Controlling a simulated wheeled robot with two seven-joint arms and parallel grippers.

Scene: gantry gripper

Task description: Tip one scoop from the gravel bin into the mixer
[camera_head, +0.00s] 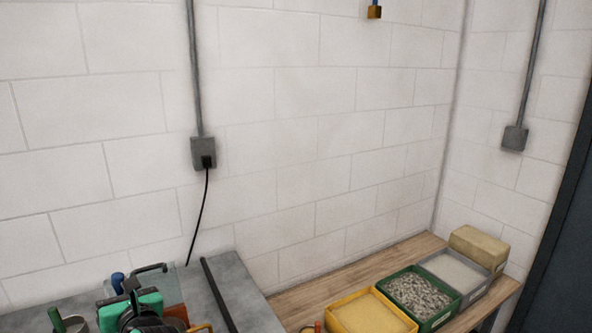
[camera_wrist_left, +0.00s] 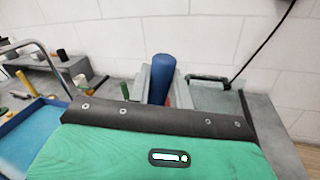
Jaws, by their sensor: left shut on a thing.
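The gravel bin (camera_head: 440,316) is a green box full of grey stones on the wooden bench, in the head view. My left gripper (camera_wrist_left: 164,90), with a green and black body, is shut on an upright blue handle (camera_wrist_left: 163,72). The blue handle also shows small at the lower left of the head view (camera_head: 117,280). What is below the handle is mostly hidden by the gripper; a bit of red shows there. The gripper is over the grey table, well left of the gravel bin. I cannot make out the mixer for sure. My right gripper is not in view.
A yellow bin (camera_head: 398,309) of sand-coloured material and a grey bin (camera_head: 478,289) flank the gravel bin. A tan block (camera_head: 479,247) stands behind. A blue tray (camera_wrist_left: 40,130) with a metal handle lies left in the wrist view. A black cable (camera_head: 199,215) hangs from a wall socket.

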